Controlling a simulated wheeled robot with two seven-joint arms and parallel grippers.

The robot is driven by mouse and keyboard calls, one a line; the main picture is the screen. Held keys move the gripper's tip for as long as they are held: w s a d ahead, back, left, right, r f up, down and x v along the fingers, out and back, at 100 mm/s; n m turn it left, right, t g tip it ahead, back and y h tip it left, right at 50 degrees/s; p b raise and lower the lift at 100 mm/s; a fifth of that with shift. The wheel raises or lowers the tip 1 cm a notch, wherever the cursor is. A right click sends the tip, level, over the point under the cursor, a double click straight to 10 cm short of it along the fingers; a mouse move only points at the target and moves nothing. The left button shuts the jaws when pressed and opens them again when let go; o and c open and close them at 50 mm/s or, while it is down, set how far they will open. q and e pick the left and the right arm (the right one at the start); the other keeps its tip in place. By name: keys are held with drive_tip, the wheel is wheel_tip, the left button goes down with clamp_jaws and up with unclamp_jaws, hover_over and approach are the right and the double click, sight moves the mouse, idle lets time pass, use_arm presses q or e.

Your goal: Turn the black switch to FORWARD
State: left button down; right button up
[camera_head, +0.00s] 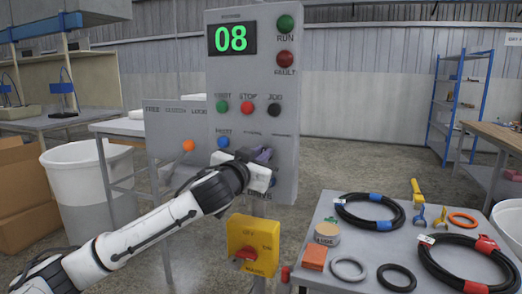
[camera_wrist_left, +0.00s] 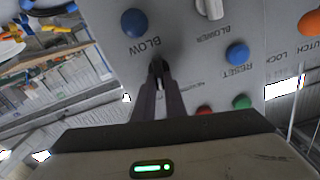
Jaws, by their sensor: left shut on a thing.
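The grey control panel (camera_head: 232,78) stands upright in the middle of the head view. My left gripper (camera_head: 262,156) reaches the panel's lower half, just right of the blue RESET button (camera_head: 223,142), and covers the spot it holds. In the left wrist view, the narrow fingers of this gripper (camera_wrist_left: 160,80) are closed together on the black switch (camera_wrist_left: 157,64), between the blue BLOW button (camera_wrist_left: 134,22) and the RESET button (camera_wrist_left: 238,53). Only a little of the switch shows. Its pointer direction and the small labels around it cannot be read. My right gripper is in neither view.
A white BLOWER knob (camera_wrist_left: 209,8) is near the held switch. An orange CLUTCH knob (camera_head: 188,146) sits on the side plate. A table (camera_head: 320,210) with hoses is at right; a white bin (camera_head: 90,190) is at left.

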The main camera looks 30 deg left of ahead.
use_arm(q)
drive_tip(key=shift+w+d+f+m+p, duration=0.15)
drive_tip(key=shift+m+p, duration=0.85)
drive_tip(key=shift+m, duration=0.6)
drive_tip(key=shift+s+d+m+p, duration=0.1)
drive_tip(key=shift+m+p, duration=0.9)
drive_tip(key=shift+m, duration=0.6)
drive_tip(key=c, duration=1.8)
unclamp_jaws()
drive_tip(key=shift+f, duration=0.1)
